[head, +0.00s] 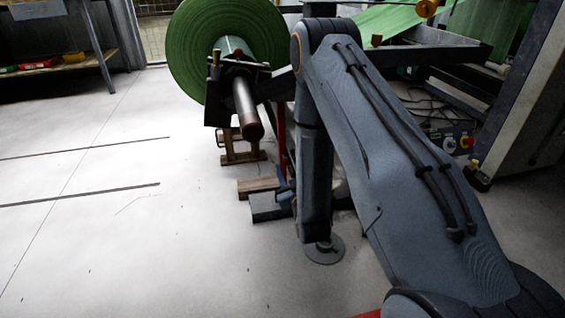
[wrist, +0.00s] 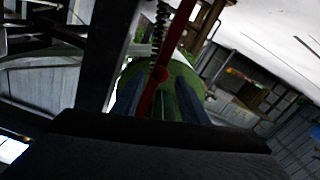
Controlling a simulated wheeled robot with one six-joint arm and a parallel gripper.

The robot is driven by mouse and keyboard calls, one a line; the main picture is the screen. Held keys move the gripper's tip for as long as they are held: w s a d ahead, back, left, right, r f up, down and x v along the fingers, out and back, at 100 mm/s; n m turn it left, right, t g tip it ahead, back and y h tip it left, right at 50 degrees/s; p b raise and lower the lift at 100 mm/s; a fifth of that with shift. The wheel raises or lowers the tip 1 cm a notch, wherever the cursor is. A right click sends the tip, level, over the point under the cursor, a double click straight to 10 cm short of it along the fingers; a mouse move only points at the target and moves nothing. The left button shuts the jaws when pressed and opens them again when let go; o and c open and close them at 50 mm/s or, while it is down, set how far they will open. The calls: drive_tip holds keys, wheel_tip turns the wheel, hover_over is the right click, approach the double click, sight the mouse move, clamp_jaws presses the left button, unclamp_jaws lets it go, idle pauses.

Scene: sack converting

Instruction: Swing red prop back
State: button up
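The red prop (wrist: 163,73) is a thin red bar in the wrist view. It runs down from the top edge, slanting left, to between my fingers. My gripper (wrist: 160,98) shows as two blue-grey fingers, spread apart on either side of the prop's lower part. I cannot tell whether either finger touches it. In the head view a narrow red strip (head: 282,143), seemingly the same prop, shows just left of my arm, below the green roll (head: 226,45). My arm hides most of that area and my gripper there.
A dark steel shaft (head: 246,108) sticks out from the roll toward me. Wooden blocks (head: 258,186) lie on the floor below it. A coil spring (wrist: 160,25) hangs close beside the prop. A machine cabinet (head: 520,85) stands at right. The floor at left is clear.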

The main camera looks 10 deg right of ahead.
sight(283, 155)
drive_tip(key=shift+w+b, duration=1.7)
drive_tip(key=shift+w, duration=2.2)
drive_tip(key=shift+c, duration=0.4)
clamp_jaws()
